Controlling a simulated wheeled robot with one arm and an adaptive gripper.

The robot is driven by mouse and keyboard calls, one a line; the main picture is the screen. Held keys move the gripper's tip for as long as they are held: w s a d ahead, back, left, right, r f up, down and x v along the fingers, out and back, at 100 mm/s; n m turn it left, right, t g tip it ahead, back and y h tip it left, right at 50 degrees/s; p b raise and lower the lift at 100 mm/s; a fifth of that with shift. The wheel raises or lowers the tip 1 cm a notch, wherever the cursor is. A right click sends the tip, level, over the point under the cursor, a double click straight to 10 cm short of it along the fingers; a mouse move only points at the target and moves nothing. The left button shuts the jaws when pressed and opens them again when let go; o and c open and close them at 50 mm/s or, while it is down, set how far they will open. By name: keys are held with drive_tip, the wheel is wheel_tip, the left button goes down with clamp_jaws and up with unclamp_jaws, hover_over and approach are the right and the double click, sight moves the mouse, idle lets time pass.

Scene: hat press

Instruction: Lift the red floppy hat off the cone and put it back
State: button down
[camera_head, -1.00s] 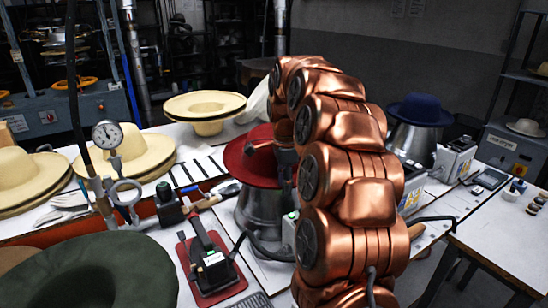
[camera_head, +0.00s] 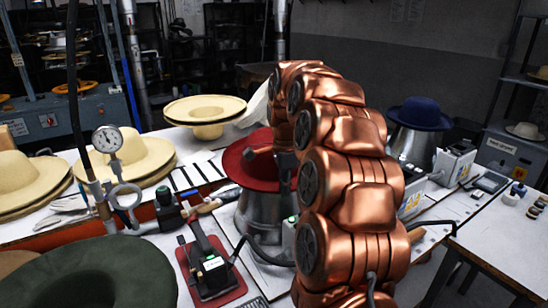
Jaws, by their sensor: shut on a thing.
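The red floppy hat (camera_head: 238,164) sits at the middle of the bench, over a grey metal cone (camera_head: 258,216). My gripper (camera_head: 262,152) is at the hat's crown, shut on the hat, with a dark finger showing against the red felt. My copper arm hides the right side of the hat and of the cone.
A blue hat (camera_head: 420,112) on another metal cone stands right, behind my arm. Cream hats (camera_head: 140,150) are at left, a dark green hat (camera_head: 95,275) at front left. A pressure gauge (camera_head: 108,139) and a red-based device (camera_head: 212,272) stand near the cone.

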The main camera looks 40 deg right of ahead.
drive_tip(key=shift+r, duration=0.15)
wheel_tip(320, 180, up, 10)
drive_tip(key=p, duration=0.2)
drive_tip(key=shift+s, duration=0.15)
idle(2.5)
drive_tip(key=shift+r+p, duration=0.1)
drive_tip(key=shift+p, duration=0.25)
